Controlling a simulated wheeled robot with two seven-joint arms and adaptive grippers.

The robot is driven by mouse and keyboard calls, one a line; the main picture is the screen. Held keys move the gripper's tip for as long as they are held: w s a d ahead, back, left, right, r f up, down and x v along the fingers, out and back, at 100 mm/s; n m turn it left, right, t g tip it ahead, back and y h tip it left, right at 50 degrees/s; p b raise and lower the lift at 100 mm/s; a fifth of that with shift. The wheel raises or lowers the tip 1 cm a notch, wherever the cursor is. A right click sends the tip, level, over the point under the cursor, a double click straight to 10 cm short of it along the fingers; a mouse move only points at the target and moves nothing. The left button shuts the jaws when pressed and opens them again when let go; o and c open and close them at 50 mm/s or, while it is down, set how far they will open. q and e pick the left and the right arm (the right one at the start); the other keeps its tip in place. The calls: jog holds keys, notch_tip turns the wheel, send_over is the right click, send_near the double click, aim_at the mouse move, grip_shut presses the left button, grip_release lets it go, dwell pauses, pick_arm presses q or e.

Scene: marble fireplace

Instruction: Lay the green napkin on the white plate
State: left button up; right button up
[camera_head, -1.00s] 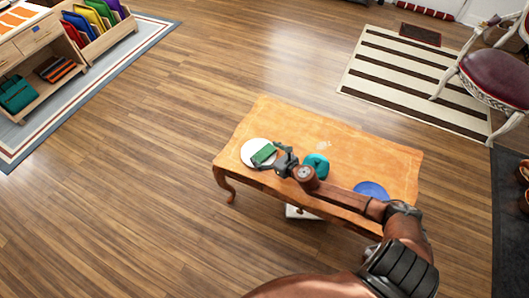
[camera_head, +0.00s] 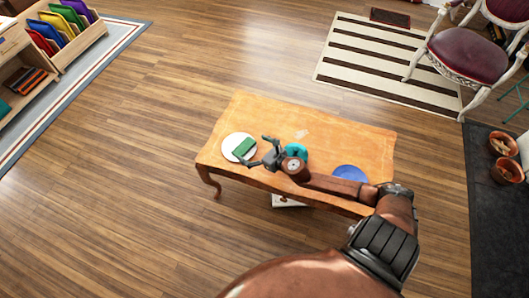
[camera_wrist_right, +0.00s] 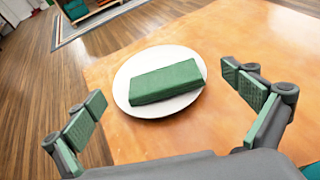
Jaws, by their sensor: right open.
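The green napkin (camera_head: 244,147) is a folded block lying on the white plate (camera_head: 228,142), at the left end of the orange wooden table. In the right wrist view the napkin (camera_wrist_right: 166,81) rests across the middle of the plate (camera_wrist_right: 126,77), with rim showing around most of it. My right gripper (camera_head: 258,152) is open and empty, just right of the plate. In the right wrist view its spread fingers (camera_wrist_right: 170,118) stand either side of the lower picture, apart from the napkin. My left gripper is not in view.
The wooden table (camera_head: 320,140) has bare room at its middle and back. A blue plate (camera_head: 350,173) lies at its right, partly behind my arm. A teal object (camera_head: 296,152) sits behind my right wrist. A chair (camera_head: 468,55) stands at the upper right.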

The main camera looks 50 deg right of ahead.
jog(key=p+v, duration=0.1)
jog(key=v, duration=0.5)
jog(key=shift+w+r, duration=0.1)
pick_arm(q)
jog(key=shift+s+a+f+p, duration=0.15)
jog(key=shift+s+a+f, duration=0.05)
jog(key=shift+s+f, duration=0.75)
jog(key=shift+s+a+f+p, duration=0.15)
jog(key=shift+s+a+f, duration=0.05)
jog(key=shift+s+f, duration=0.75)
pick_arm(e)
jog(key=shift+s+r, duration=0.1)
jog(key=shift+s, duration=0.35)
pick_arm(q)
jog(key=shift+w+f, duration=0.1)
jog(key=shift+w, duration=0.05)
